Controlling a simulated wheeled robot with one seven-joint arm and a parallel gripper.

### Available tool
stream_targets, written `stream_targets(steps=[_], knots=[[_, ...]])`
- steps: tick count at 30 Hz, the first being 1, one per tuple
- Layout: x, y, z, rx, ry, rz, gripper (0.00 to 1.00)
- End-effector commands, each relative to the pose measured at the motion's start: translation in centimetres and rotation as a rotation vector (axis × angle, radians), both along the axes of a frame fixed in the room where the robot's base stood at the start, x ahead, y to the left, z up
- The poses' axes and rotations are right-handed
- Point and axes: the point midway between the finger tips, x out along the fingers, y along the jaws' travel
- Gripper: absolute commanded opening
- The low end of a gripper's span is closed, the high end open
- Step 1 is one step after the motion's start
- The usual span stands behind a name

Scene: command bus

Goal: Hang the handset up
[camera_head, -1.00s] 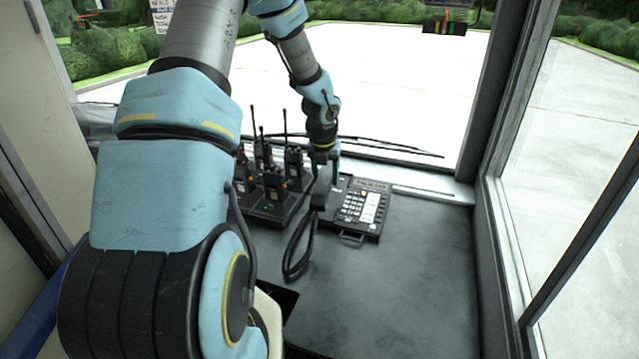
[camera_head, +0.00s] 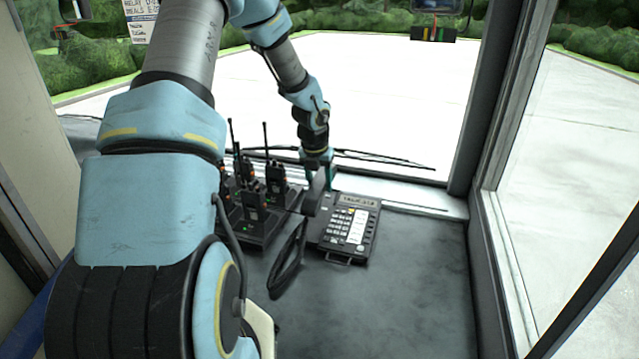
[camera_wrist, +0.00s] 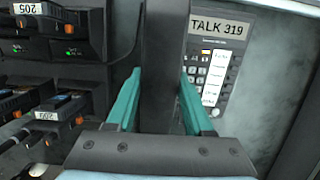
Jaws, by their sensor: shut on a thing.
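The dark handset (camera_head: 315,194) is held up at the left edge of the desk phone (camera_head: 350,228). In the wrist view the handset (camera_wrist: 160,40) is a dark upright bar between the teal fingers. My gripper (camera_head: 322,178) is shut on it, and the fingers also show in the wrist view (camera_wrist: 160,76). The phone, labelled TALK 319, lies on the desk, its keypad and white strip showing right of the handset in the wrist view (camera_wrist: 214,78). The black cord (camera_head: 289,262) loops down over the desk. The handset partly hides the phone's left side.
Several radios with upright antennas stand in a charger (camera_head: 262,236) close left of the phone. The windscreen ledge (camera_head: 415,197) runs behind. The desk (camera_head: 410,290) is clear in front and to the right. A window frame bounds the right side.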

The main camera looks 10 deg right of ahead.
Motion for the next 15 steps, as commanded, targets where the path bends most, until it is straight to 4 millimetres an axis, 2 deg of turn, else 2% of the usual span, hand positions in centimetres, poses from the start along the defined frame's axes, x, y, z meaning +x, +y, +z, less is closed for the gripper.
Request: stream_targets(steps=[1, 15], knots=[[0.0, 0.0, -0.8, 0.000, 0.000, 0.000, 0.00], [0.0, 0.0, -4.7, 0.000, 0.000, 0.000, 0.00]])
